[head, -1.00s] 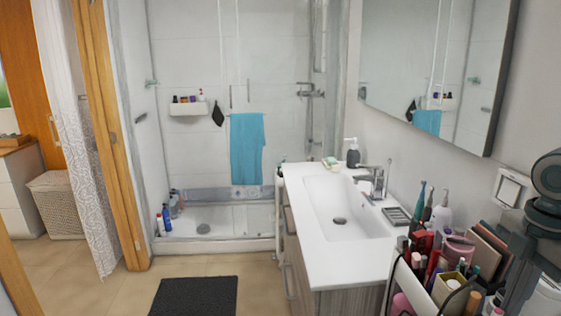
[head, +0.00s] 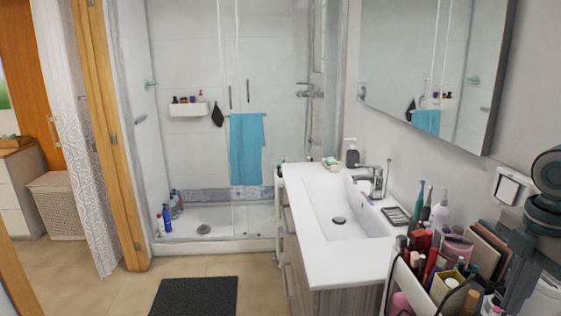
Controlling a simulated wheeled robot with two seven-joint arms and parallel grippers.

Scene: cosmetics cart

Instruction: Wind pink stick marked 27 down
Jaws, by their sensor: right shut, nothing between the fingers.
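The cosmetics cart (head: 393,277) stands at the lower right, packed with red, pink and dark sticks, tubes and brushes. I cannot make out a pink stick marked 27 among them; the items are too small and crowded to read. My right arm comes in at the right edge, and my right gripper (head: 515,290) points down beside the right side of the cosmetics. It is shut and empty, its tips partly lost among the items. My left gripper is not in view.
A white washbasin counter (head: 325,262) with a tap (head: 375,182) stands behind and left of the cart. Toothbrushes (head: 420,200) and a soap dish (head: 396,216) are near its right edge. A dark mat (head: 195,297) lies on the open floor at the left.

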